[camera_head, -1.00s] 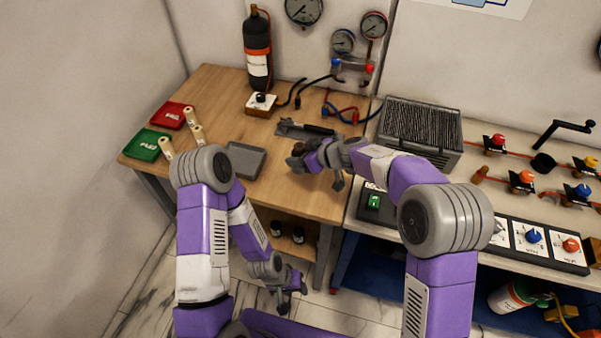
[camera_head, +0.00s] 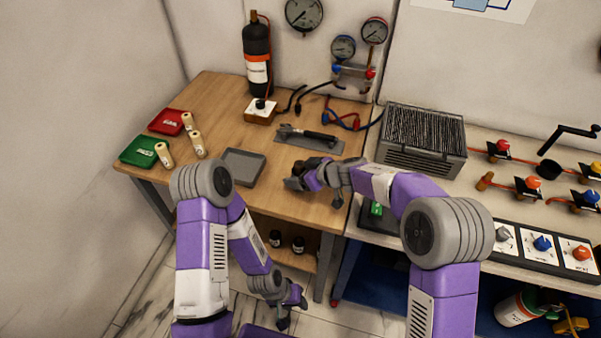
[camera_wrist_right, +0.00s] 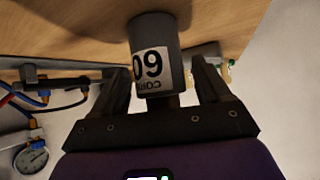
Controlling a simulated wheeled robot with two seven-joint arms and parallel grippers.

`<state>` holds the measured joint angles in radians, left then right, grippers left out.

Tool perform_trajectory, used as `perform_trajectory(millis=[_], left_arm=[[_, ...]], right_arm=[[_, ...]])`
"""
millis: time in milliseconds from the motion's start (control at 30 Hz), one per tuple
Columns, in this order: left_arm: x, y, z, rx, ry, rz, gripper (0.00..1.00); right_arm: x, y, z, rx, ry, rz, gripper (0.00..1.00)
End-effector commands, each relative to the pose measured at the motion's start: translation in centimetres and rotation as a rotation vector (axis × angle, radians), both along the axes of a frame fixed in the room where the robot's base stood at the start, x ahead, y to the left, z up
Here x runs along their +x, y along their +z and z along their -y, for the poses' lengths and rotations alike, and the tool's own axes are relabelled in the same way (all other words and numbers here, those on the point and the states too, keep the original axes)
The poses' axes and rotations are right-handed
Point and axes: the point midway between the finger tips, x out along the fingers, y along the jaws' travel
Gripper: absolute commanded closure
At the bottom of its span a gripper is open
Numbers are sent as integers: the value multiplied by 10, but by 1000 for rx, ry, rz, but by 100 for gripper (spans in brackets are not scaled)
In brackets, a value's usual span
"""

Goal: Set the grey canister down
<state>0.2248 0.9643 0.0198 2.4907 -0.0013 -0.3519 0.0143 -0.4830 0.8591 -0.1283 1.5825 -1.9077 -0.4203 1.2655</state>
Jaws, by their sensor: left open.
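The grey canister (camera_wrist_right: 157,35) has a white label with black print. In the right wrist view it stands out between the two fingers of my right gripper (camera_wrist_right: 162,80), one on each side. The gripper appears shut on it, though finger contact is hard to see. In the head view my right gripper (camera_head: 308,178) is over the front right part of the wooden table (camera_head: 222,105), and the canister is largely hidden there. I cannot tell whether it touches the tabletop. My left gripper (camera_head: 290,308) is open and empty, low in front of the table.
A grey tray (camera_head: 243,167) lies left of my right gripper, and a tool on a dark mat (camera_head: 310,143) lies behind it. A ribbed grey box (camera_head: 421,137) stands to the right.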

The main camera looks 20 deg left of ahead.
Motion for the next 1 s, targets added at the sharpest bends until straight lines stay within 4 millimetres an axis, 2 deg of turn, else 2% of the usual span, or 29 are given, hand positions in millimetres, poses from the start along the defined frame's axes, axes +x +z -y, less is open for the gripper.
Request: perform_trajectory(millis=[367,467,800,1000], left_arm=[[0,0,0,0,0,0,57],[0,6,0,0,0,0,57],[0,33,0,0,0,0,57],[0,42,0,0,0,0,57]], right_arm=[[0,4,1,0,1,3,21],[-4,14,11,0,-2,2,21],[-28,59,63,1,-2,1,21],[-37,73,82,0,-1,1,21]])
